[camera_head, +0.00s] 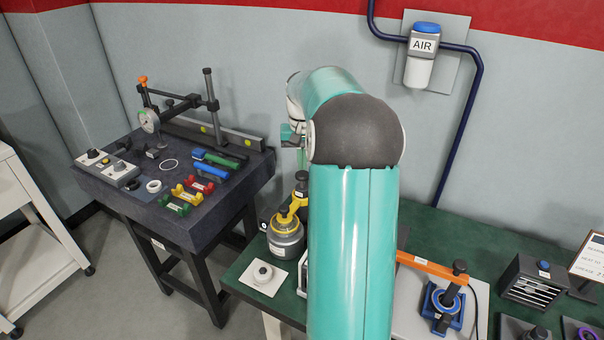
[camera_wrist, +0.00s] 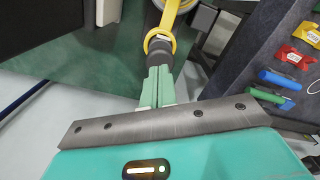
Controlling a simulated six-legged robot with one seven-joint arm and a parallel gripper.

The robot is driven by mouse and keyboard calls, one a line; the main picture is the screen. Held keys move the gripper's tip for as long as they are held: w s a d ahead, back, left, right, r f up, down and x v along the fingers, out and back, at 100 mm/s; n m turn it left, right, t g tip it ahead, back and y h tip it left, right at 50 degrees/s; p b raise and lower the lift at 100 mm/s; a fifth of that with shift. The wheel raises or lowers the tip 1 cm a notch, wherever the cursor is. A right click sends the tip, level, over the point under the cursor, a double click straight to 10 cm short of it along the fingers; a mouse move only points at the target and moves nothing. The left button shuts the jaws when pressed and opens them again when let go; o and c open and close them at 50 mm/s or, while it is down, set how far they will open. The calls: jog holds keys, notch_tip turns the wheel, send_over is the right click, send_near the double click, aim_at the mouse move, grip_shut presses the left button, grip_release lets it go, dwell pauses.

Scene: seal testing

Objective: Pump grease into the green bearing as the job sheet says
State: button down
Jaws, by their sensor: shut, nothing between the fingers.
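A grey pot with a yellow collar and lever (camera_head: 286,238), which looks like the grease pump, stands at the left end of the green bench. Its black knob (camera_head: 301,179) rises beside my arm. My gripper (camera_wrist: 158,75) is shut and empty, its pale green fingertips close to the black knob (camera_wrist: 158,48) in the wrist view. I cannot tell whether they touch it. The yellow lever (camera_wrist: 160,38) lies beyond. The job sheet (camera_head: 591,258) is cut off at the right edge, its text only partly readable. I cannot make out a green bearing; my arm hides mid-bench.
Right of my arm are a blue fixture (camera_head: 442,304) and a black vented box (camera_head: 535,280). A dark gauge table (camera_head: 225,205) stands left, with coloured gauges.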

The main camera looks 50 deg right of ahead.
aim_at(302, 173)
jog(key=shift+f, duration=1.9)
jog(key=shift+r, duration=0.1)
jog(key=shift+r, duration=1.85)
jog(key=shift+f, duration=0.15)
jog(key=shift+f, duration=1.75)
jog(key=shift+r, duration=1.9)
